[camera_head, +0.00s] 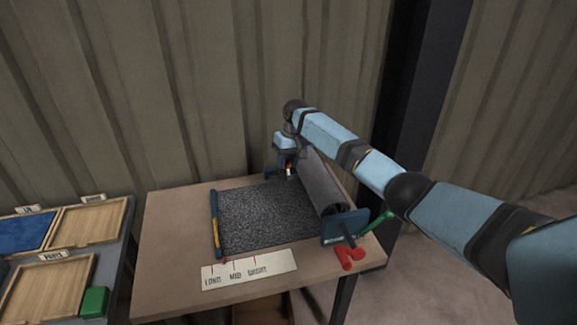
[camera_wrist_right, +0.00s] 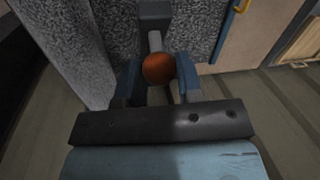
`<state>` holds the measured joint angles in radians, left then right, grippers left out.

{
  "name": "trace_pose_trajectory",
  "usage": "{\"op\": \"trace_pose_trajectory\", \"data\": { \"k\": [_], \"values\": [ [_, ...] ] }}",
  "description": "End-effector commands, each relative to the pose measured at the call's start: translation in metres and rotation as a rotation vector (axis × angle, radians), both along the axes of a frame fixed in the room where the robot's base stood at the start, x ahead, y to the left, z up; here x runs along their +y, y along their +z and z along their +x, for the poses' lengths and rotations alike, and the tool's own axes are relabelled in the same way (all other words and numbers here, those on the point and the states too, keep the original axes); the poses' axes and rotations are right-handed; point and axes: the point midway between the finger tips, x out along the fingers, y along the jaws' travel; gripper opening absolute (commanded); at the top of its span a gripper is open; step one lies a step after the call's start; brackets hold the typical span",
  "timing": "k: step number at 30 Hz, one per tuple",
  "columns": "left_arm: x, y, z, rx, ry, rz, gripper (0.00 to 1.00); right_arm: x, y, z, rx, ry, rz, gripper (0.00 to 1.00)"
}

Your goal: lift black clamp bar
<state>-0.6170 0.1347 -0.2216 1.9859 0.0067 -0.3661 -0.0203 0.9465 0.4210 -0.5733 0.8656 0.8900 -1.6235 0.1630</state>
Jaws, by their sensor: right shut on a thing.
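My right gripper (camera_head: 288,168) is at the far end of the grey roll, low by the table's back edge. In the right wrist view its two blue fingers (camera_wrist_right: 158,85) are on either side of an orange round knob (camera_wrist_right: 158,68), shut on it. A grey stem runs from the knob to a dark block (camera_wrist_right: 155,14), which looks like the end of the black clamp bar. The rest of the bar cannot be made out; my arm and the roll cover that area in the head view. My left gripper is not in view.
Grey speckled sheet (camera_head: 262,218) lies unrolled from the roll (camera_head: 325,182) to a blue and yellow bar (camera_head: 215,225). Wooden trays (camera_head: 88,222) stand left.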

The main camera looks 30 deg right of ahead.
Motion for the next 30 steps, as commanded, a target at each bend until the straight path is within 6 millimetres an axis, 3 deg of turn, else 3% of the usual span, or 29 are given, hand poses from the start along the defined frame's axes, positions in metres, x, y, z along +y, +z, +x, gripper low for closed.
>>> {"op": "trace_pose_trajectory", "data": {
  "k": [10, 11, 14, 23, 26, 30],
  "values": [
    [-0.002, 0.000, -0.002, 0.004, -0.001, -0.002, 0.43, -0.004, 0.010, 0.006, -0.021, -0.006, -0.001, 0.00],
    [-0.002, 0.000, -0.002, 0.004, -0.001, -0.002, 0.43, -0.004, 0.010, 0.006, -0.022, -0.006, -0.001, 0.38],
    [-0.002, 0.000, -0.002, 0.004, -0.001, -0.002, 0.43, -0.003, 0.009, 0.005, -0.018, -0.006, -0.002, 0.58],
    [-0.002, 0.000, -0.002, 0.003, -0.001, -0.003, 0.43, -0.002, 0.008, 0.003, -0.013, -0.003, 0.000, 0.58],
    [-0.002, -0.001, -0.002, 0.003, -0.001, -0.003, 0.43, -0.004, 0.015, 0.003, -0.012, -0.002, 0.000, 0.58],
    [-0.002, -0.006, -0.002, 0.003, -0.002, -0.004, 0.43, -0.009, 0.039, 0.004, -0.015, -0.003, -0.001, 0.58]
  ]
}}
